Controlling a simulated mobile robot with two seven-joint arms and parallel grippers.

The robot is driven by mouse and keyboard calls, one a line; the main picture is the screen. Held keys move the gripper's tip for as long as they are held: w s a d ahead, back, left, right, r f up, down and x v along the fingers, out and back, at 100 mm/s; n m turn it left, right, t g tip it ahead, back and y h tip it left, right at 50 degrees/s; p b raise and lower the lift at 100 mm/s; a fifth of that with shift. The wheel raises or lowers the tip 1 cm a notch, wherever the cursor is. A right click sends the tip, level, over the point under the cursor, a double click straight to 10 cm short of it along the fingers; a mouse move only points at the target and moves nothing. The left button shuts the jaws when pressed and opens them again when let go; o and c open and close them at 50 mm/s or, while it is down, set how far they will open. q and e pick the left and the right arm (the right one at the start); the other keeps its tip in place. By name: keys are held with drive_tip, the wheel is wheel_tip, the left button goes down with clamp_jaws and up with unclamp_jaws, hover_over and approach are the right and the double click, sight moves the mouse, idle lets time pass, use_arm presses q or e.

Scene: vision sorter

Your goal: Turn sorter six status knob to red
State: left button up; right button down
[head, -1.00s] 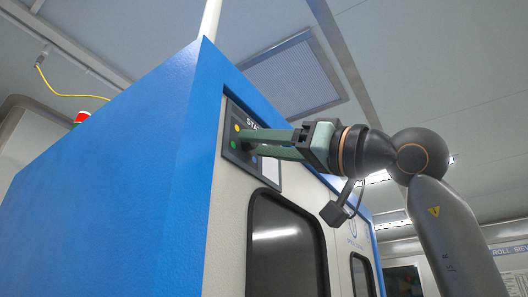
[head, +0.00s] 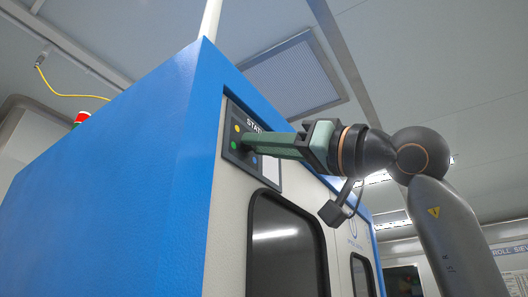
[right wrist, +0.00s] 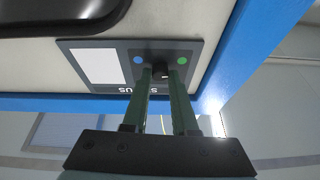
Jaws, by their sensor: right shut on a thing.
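The status panel (head: 232,149) is a dark plate on the white front of the blue-framed sorter cabinet (head: 120,190). It shows a yellow dot, a green dot and a blue dot; no red mark is visible. In the right wrist view the panel (right wrist: 108,84) appears upside down, and the black knob (right wrist: 160,72) sits between the fingertips. My right gripper (head: 247,143) reaches in from the right with its green fingers shut on the knob. The fingers hide most of the knob in the head view. My left gripper is not in view.
A dark window (head: 275,240) lies below the panel. A white label (right wrist: 95,66) is beside the knob on the panel. A red and green signal light (head: 82,118) stands on the cabinet top. Free air lies right of the cabinet front.

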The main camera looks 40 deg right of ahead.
drive_tip(key=shift+s+a+r+m+g+h+p, duration=0.3)
drive_tip(key=shift+m+g+h, duration=0.8)
drive_tip(key=shift+m, duration=3.85)
drive_tip(key=shift+w+d+r+m+g+h+p, duration=0.25)
drive_tip(key=shift+m+g+h+p, duration=0.85)
drive_tip(key=shift+m, duration=3.8)
drive_tip(key=shift+s+a+r+m+g+h+b, duration=0.15)
drive_tip(key=shift+a+r+m+g+h, duration=0.3)
drive_tip(key=shift+m+h, duration=2.9)
drive_tip(key=shift+d+f+m+y, duration=0.1)
drive_tip(key=shift+d+m+y, duration=0.05)
drive_tip(key=shift+m+y, duration=1.7)
drive_tip(key=c, duration=0.7)
unclamp_jaws()
